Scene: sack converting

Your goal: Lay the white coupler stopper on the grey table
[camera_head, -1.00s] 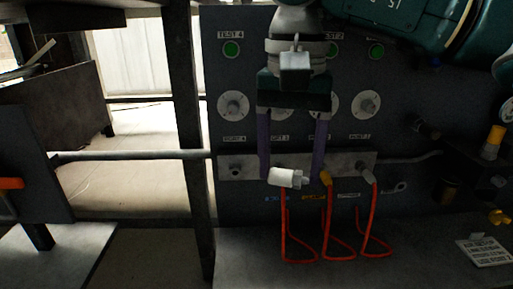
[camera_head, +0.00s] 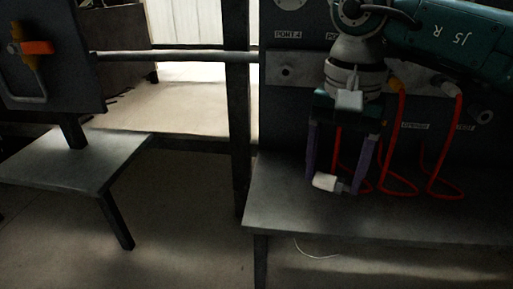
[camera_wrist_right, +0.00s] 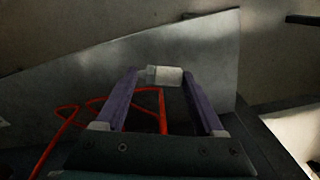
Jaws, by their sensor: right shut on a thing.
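The white coupler stopper (camera_head: 325,181) is between the fingertips of my right gripper (camera_head: 336,185), which points down and is shut on it. The stopper lies roughly sideways across the fingers. The right wrist view also shows the stopper (camera_wrist_right: 166,75) at the fingertips. A grey table surface (camera_head: 285,205) lies under the gripper in front of the panel. I cannot tell whether the stopper touches it. Another grey tabletop (camera_head: 75,160) stands apart at the left, empty. My left gripper is not in view.
Red hoses (camera_head: 440,190) hang from the panel beside and behind my right gripper and loop near the table. A dark post (camera_head: 236,110) stands left of that table. An upright board with an orange handle (camera_head: 37,47) stands at the left tabletop. The table's front-left area is clear.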

